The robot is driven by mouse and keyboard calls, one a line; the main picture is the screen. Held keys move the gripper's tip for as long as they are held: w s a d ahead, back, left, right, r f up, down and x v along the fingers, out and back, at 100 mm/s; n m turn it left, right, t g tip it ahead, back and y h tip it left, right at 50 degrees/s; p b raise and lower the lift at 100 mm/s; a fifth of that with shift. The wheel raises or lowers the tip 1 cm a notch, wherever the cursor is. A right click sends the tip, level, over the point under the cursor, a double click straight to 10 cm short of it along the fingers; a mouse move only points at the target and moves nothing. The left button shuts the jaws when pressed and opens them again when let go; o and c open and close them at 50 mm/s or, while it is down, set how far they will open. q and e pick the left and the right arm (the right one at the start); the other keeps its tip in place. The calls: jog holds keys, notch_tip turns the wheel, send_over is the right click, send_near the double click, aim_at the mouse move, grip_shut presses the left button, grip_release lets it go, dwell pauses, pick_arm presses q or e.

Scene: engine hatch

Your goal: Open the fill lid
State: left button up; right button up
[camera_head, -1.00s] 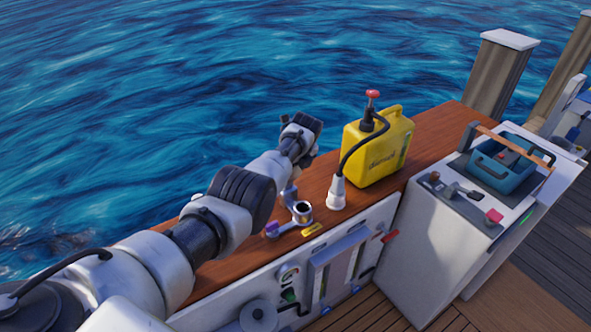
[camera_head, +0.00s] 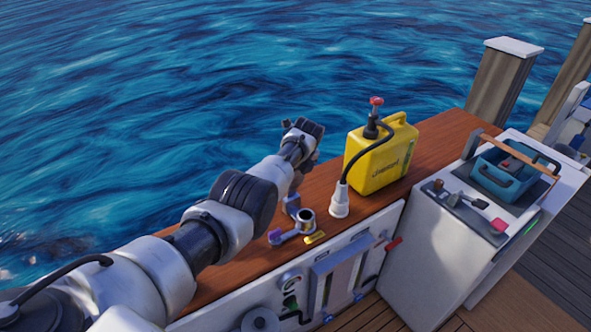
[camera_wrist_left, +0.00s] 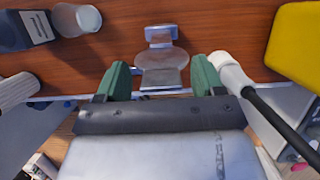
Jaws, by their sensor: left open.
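In the left wrist view, a flat metallic flap with a rounded plate (camera_wrist_left: 162,66) and a narrower tab sits at the wooden counter; it looks like the fill lid. My left gripper (camera_wrist_left: 162,76) has its two green fingers apart, one on each side of the plate, with nothing held. Whether the fingers touch the plate I cannot tell. In the head view my left arm (camera_head: 230,205) reaches over the counter, and its fingertips are hidden. A metal ring-shaped fitting (camera_head: 306,220) stands near the arm's end; whether it belongs to the lid is unclear. My right gripper is not seen.
A yellow jug (camera_head: 380,155) stands right of the arm, its black hose ending in a white nozzle (camera_head: 338,203) close by. A dark bottle (camera_wrist_left: 25,28) and a cup (camera_wrist_left: 76,20) stand left in the wrist view. The wooden counter (camera_head: 440,130) borders water.

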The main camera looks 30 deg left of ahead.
pick_arm(q)
jog(key=shift+d, duration=0.1)
jog(key=p+v, duration=0.2)
jog(key=v, duration=0.8)
jog(key=shift+r, duration=0.4)
